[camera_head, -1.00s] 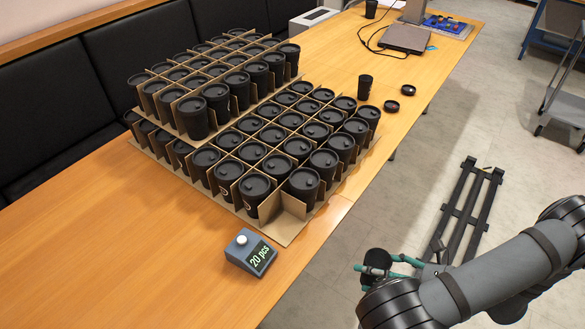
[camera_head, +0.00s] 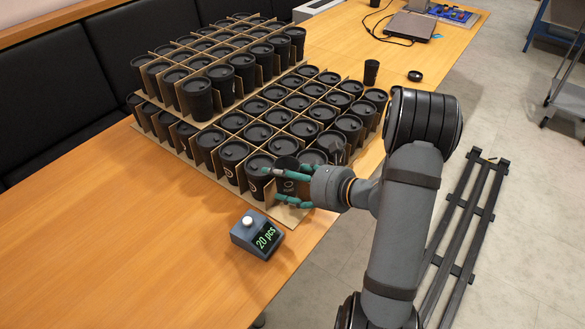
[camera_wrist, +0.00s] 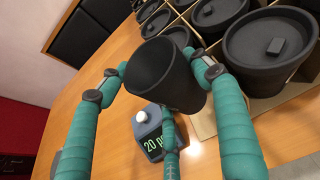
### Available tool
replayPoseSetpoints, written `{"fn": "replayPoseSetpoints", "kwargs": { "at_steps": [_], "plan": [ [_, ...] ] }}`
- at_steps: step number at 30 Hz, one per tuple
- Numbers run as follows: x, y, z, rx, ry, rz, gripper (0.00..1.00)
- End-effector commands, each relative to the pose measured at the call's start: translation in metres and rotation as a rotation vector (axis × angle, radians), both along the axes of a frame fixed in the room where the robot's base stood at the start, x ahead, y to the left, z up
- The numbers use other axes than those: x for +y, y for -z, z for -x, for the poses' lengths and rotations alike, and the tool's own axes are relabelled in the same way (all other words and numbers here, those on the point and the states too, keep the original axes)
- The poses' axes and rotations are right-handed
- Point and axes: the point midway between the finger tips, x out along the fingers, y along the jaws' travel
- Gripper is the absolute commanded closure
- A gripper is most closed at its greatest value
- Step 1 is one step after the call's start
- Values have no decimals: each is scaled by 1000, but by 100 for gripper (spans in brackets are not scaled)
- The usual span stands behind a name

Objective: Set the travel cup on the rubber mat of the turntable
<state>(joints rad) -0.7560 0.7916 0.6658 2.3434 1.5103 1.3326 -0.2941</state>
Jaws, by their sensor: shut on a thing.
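A black travel cup (camera_head: 288,185) is between the teal fingers of my gripper (camera_head: 275,183) at the near corner of the lower cup layer. In the wrist view the cup (camera_wrist: 165,75) is tilted in the picture, with the fingers on both sides of it, and my gripper (camera_wrist: 157,68) is shut on it. I cannot tell whether its base is clear of the cardboard. The turntable and its rubber mat are not in view.
Lidded black cups stand in cardboard dividers (camera_head: 292,213), stacked in two layers beside my gripper. A counter box reading "20 pcs" (camera_head: 257,235) stands close in front. A loose cup (camera_head: 371,72), a lid (camera_head: 415,76) and a laptop (camera_head: 411,26) are farther back. The near-left table is clear.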

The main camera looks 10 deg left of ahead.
Motion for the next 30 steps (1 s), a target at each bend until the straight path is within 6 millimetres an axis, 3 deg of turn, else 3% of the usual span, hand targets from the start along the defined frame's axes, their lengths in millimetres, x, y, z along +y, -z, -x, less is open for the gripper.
{"fn": "replayPoseSetpoints", "kwargs": {
  "at_steps": [3,15,29,30],
  "plan": [
    [0,25,0,4,2,0,47],
    [0,74,0,2,0,0,47],
    [0,85,0,-2,-1,1,47],
    [0,85,0,-2,-1,1,36]
  ]
}}
